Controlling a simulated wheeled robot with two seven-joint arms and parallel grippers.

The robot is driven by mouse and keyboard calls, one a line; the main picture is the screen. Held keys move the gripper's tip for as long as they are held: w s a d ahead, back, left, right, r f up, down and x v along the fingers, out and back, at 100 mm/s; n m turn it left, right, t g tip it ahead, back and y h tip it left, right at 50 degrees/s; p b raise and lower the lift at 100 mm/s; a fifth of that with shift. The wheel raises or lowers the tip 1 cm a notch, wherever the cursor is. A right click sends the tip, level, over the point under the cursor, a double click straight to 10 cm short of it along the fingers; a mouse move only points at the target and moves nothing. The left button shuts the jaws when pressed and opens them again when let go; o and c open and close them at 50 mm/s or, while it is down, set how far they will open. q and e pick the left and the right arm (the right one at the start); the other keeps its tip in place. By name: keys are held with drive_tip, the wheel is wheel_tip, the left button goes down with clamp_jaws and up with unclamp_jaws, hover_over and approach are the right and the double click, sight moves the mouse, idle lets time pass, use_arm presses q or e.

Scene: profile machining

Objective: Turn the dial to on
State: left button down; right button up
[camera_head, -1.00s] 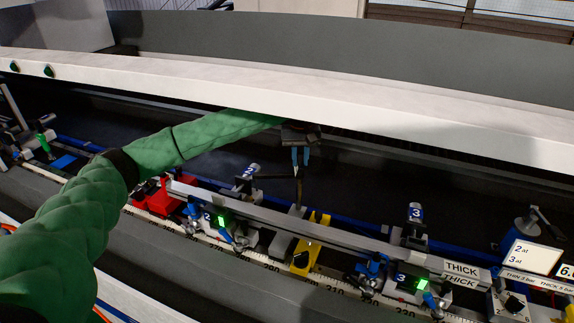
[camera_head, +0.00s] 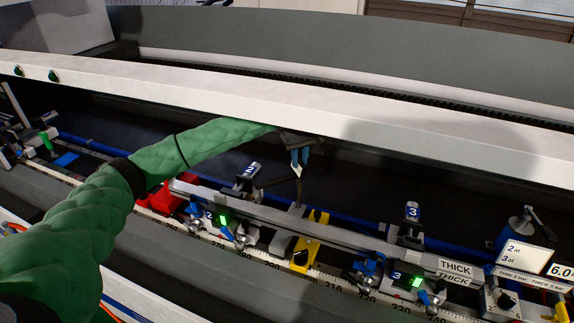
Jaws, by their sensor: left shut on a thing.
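A black round knob (camera_head: 507,301) sits on a grey box at the lower right, with small figures around it. Two small dark green knobs, one at the left (camera_head: 19,70) and one beside it (camera_head: 54,76), sit on the white beam's face. I cannot tell which of these is the dial. My left gripper (camera_head: 298,172) points down under the beam at mid picture, far from all of these knobs. It is shut on a thin dark rod (camera_head: 299,190) above the rail; its fingers partly hide the rod's top. My right gripper is not in view.
The long white beam (camera_head: 400,143) crosses above my left wrist. A metal rail (camera_head: 340,233) runs below, with numbered clamps (camera_head: 411,212), a red block (camera_head: 165,199) and a yellow block (camera_head: 305,255).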

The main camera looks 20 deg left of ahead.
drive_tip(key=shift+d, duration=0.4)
use_arm(q)
drive_tip(key=n, duration=0.3)
drive_tip(key=shift+n, duration=0.7)
drive_tip(key=shift+r, duration=0.1)
drive_tip(key=n, duration=0.4)
drive_tip(key=c, duration=1.3)
unclamp_jaws()
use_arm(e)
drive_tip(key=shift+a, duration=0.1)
